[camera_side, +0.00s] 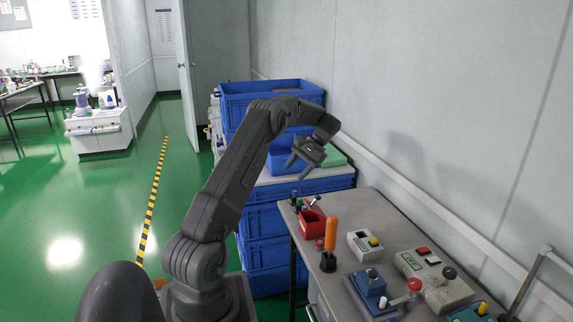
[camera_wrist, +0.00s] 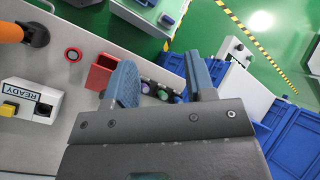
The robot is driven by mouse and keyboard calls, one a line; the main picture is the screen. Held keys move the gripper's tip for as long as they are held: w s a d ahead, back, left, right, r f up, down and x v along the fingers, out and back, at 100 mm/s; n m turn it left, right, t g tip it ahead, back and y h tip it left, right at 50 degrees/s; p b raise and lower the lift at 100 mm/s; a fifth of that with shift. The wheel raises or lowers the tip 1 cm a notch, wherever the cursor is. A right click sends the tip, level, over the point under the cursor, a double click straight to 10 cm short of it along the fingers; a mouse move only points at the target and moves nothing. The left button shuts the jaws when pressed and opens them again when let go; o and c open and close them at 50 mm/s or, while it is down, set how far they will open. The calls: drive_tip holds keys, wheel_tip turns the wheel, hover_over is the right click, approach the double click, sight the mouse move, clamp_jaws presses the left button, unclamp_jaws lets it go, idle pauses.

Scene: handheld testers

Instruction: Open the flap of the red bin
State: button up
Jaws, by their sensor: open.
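The red bin (camera_side: 311,225) is a small box near the far left corner of the grey worktable. It also shows in the wrist view (camera_wrist: 101,74), just left of my left finger, which covers part of its right side. I cannot tell its flap from the rest of the box, or whether it is open. My gripper (camera_side: 296,170) is above and behind the bin in the side view, apart from it, its fingers pointing down-left. In the wrist view my gripper (camera_wrist: 164,76) has its two blue-grey fingers spread wide with nothing held between them.
An orange-handled tool (camera_side: 330,236) stands close to the bin. A box with a yellow button (camera_side: 364,244), a blue joystick unit (camera_side: 369,290) and a grey control box (camera_side: 435,277) stand nearer. Small purple and green items (camera_wrist: 164,93) lie beside the bin. Blue crates (camera_side: 266,219) stand beyond the table.

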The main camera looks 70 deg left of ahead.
sight(312, 209)
drive_tip(key=s+r, duration=0.1)
drive_tip(key=s+a+r, duration=0.1)
drive_tip(key=s, duration=0.1)
drive_tip(key=shift+s, duration=0.15)
drive_tip(key=shift+c, duration=0.5)
